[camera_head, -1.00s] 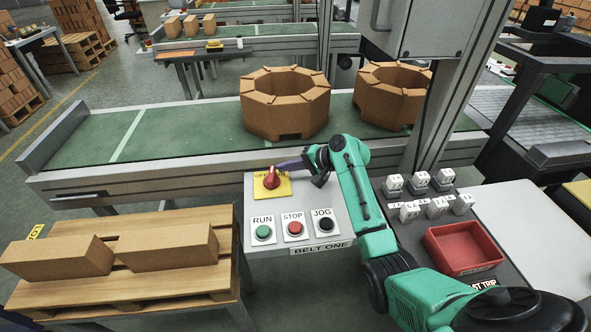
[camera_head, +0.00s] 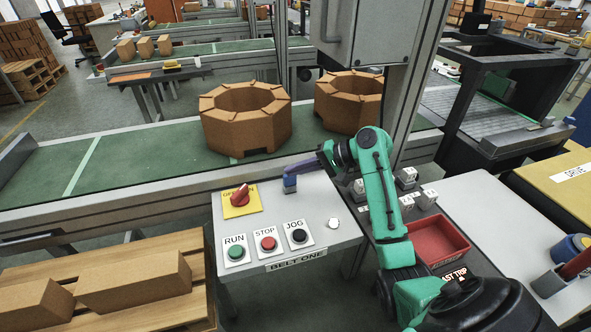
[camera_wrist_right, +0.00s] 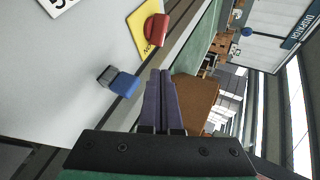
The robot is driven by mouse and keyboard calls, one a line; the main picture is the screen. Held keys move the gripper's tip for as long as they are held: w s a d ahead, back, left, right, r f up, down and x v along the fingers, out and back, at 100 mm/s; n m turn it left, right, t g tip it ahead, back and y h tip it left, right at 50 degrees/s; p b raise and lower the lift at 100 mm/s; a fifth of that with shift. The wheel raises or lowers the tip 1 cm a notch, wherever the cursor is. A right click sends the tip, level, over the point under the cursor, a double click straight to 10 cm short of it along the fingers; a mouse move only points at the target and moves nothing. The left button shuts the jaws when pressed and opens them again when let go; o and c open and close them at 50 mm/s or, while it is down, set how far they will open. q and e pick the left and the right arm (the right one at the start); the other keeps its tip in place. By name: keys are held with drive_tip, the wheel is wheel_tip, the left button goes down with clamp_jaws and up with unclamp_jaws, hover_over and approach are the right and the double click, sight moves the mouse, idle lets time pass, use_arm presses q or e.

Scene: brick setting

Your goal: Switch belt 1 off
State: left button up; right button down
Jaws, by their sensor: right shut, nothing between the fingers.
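The belt one panel (camera_head: 317,205) carries a red rotary knob (camera_head: 240,195) on a yellow plate (camera_head: 236,209). The plate lettering is partly covered by the knob, whose handle leans up and to the right. Below are a green RUN button (camera_head: 236,252), a red STOP button (camera_head: 268,243) and a black JOG button (camera_head: 299,236). My right gripper (camera_head: 291,171) is shut and empty, to the right of the knob and apart from it. The knob (camera_wrist_right: 156,30) and the shut fingers (camera_wrist_right: 160,74) also show in the wrist view. My left gripper is out of view.
A small blue and grey piece (camera_wrist_right: 123,83) stands on the panel near my fingertips. A red tray (camera_head: 437,240) and several white labelled blocks are to the right. The conveyor (camera_head: 135,160) with octagonal brick rings (camera_head: 246,130) runs behind the panel.

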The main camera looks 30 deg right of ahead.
drive_tip(key=d+r+n+t+h+p, duration=0.1)
drive_tip(key=d+r+n+h+p, duration=0.2)
drive_tip(key=d+n+h, duration=0.15)
drive_tip(key=s+a+f+n+g+p, duration=0.1)
drive_tip(key=s+a+f+n, duration=0.2)
drive_tip(key=a+n, duration=0.5)
drive_tip(key=shift+s+a+f+n+y, duration=0.4)
drive_tip(key=shift+n+y, duration=0.05)
drive_tip(key=shift+n, duration=0.8)
